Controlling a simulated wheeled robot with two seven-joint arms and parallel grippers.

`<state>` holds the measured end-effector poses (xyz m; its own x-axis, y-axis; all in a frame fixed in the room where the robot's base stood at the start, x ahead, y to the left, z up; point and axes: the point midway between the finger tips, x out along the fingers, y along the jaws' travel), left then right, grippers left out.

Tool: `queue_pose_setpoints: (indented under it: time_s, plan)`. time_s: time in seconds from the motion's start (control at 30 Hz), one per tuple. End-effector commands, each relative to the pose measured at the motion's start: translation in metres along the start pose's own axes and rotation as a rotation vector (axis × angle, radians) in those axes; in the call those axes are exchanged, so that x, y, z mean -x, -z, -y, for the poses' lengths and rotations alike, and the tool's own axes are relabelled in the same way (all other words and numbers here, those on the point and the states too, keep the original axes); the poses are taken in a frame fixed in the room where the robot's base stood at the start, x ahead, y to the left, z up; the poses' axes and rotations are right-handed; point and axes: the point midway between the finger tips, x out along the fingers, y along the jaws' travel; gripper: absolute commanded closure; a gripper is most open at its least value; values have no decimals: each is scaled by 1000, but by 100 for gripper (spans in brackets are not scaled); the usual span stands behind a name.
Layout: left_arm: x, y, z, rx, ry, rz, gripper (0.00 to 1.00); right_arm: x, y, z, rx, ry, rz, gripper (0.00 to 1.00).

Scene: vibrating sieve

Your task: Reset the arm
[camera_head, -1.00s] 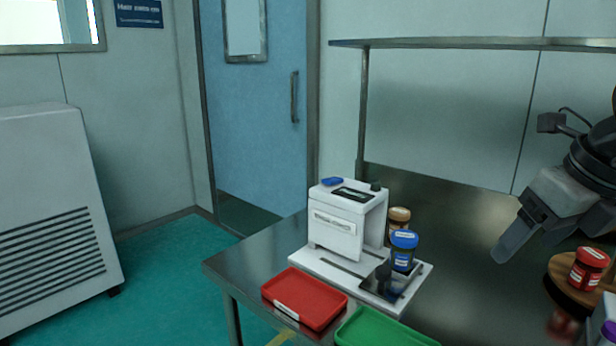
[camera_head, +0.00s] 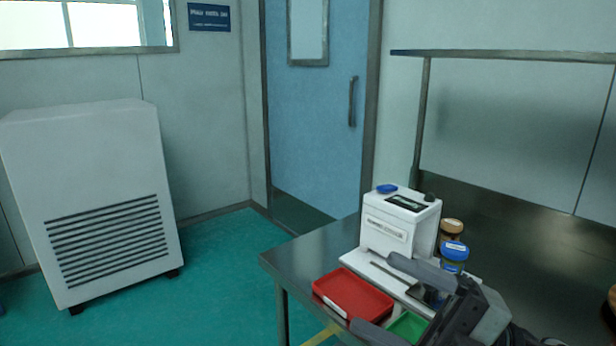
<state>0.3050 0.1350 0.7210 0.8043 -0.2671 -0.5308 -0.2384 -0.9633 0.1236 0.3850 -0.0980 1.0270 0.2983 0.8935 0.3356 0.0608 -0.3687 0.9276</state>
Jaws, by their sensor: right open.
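My right gripper (camera_head: 385,296) is low in the head view, in front of the white machine and above the trays. Its two dark fingers are spread apart with nothing between them. My right arm comes in from the bottom right. The white sieve machine (camera_head: 388,226) stands on the metal table, with a blue lid (camera_head: 387,188) on top. A blue-capped jar (camera_head: 455,251) stands at its right side, partly hidden by the gripper. A brown-capped jar (camera_head: 452,228) is behind it. My left gripper is not in view.
A red tray (camera_head: 352,294) lies near the front edge of the metal table (camera_head: 312,249). A green tray (camera_head: 408,327) beside it is mostly covered by my gripper. A metal shelf (camera_head: 500,56) runs above the table's back. A white floor unit (camera_head: 90,190) stands at left.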

Motion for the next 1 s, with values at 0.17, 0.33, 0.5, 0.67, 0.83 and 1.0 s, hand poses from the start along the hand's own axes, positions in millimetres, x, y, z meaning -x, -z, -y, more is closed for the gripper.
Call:
queue_pose_setpoints:
  time_s: [0.17, 0.33, 0.5, 0.67, 0.83, 1.0]
  plan:
    - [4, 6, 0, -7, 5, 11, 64, 57, -56, 72, -601, -332, 630, 25]
    - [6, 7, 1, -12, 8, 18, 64, 119, -43, 175, -1027, -367, 1074, 25]
    - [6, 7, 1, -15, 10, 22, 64, 150, -3, 241, -1296, -325, 1312, 25]
    - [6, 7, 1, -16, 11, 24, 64, 159, 18, 264, -1398, -299, 1391, 25]
    - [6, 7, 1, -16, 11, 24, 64, 160, 19, 266, -1407, -295, 1397, 25]
    - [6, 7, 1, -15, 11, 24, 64, 160, 19, 266, -1405, -295, 1396, 25]
